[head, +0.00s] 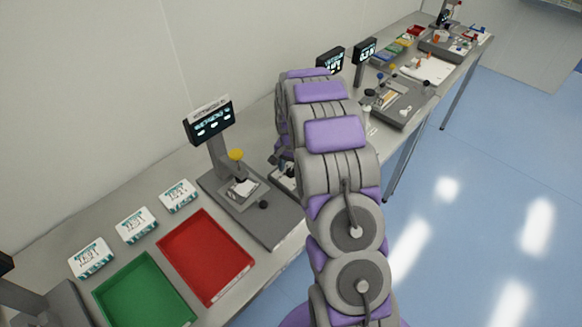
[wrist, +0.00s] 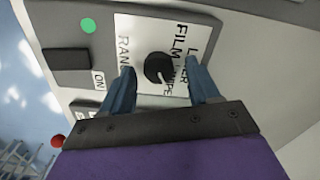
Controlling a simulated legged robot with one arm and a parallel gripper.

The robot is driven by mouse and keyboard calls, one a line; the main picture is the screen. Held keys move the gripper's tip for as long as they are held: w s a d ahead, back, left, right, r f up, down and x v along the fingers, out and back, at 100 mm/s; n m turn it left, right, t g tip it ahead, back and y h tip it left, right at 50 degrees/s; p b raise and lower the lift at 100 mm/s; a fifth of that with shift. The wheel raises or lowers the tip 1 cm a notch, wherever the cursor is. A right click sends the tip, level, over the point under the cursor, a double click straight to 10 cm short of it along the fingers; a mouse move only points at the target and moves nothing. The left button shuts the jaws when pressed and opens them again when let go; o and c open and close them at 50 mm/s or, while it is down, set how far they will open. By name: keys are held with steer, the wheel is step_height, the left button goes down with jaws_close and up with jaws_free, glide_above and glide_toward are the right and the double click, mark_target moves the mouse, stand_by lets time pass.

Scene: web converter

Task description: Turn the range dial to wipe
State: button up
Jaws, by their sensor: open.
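The range dial (wrist: 158,68) is a round black knob on a white label plate (wrist: 135,30) in the wrist view. The plate carries the words RANGE, FILM, WIPE and one more that is partly hidden. The dial's light pointer mark is too small to read surely. My gripper (wrist: 162,82) is open, with one blue-grey finger on each side of the dial. I cannot tell whether either finger touches it. The right finger covers part of the lettering. In the head view my arm hides the gripper and the dial.
A black switch (wrist: 66,59), an ON label (wrist: 98,79) and a green dot (wrist: 88,26) are on the same panel. In the head view, a red tray (head: 207,256), a green tray (head: 145,292) and a station with a screen (head: 209,122) stand on the long bench. Blue floor lies right.

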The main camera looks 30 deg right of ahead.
mark_target(291, 170)
step_height(291, 170, up, 17)
steer(key=p, duration=0.2)
stand_by(0.3)
steer(key=shift+r, duration=0.1)
steer(key=s+a+r+n+b, duration=0.1)
steer(key=s+a+r+n, duration=0.2)
steer(key=s+a, duration=0.45)
steer(key=s+a+r+n, duration=0.2)
steer(key=s+a+r, duration=0.2)
steer(key=s, duration=0.6)
steer(key=s+a+f+n+g, duration=0.1)
steer(key=s+a+n, duration=0.1)
steer(key=s, duration=0.9)
steer(key=s+a+f+n+b, duration=0.1)
steer(key=s+a+n, duration=0.2)
steer(key=s, duration=0.8)
steer(key=shift+s+a+f+g, duration=0.15)
steer(key=shift+s+f+g, duration=0.15)
steer(key=shift+g, duration=0.1)
